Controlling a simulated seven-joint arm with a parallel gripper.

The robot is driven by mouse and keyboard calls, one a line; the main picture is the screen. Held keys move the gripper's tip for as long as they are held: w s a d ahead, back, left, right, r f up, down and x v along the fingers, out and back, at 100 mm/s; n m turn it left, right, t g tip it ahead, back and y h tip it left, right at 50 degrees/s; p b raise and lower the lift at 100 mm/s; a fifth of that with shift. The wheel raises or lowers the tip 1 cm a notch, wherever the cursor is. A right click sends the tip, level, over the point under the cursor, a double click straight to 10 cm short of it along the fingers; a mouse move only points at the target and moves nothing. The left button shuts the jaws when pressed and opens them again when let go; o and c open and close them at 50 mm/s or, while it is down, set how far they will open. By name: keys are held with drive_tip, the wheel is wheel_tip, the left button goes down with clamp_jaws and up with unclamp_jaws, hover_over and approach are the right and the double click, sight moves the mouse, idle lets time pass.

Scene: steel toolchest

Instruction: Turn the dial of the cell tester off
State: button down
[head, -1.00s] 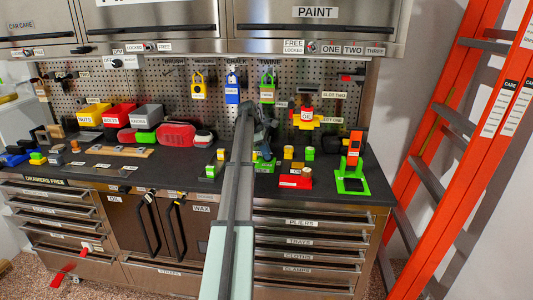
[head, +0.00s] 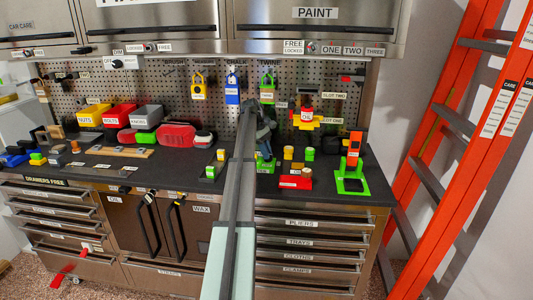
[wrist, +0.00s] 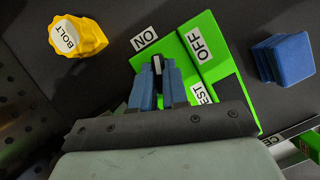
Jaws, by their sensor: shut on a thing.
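The cell tester is a green box (wrist: 178,60) in the wrist view, with white labels ON, OFF and a partly hidden one ending in "EST". Its small dark dial (wrist: 157,66) with a white mark lies close below the ON label, between my fingertips. My gripper (wrist: 158,74) has blue fingers and is shut on the dial. The fingers and palm hide the dial's sides and the near part of the tester. In the head view my gripper (head: 265,150) is over the bench, and my arm hides most of the tester.
In the wrist view a yellow cap marked BOLT (wrist: 80,37) stands to the left and a blue block (wrist: 282,58) to the right. In the head view a red block (head: 296,182) and a green stand (head: 352,184) are to the right. The pegboard (head: 215,100) rises behind.

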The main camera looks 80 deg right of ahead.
drive_tip(key=shift+f, duration=0.15)
drive_tip(key=c, duration=1.1)
unclamp_jaws()
drive_tip(key=shift+c, duration=0.2)
drive_tip(key=v, duration=0.7)
drive_tip(key=shift+r, duration=0.25)
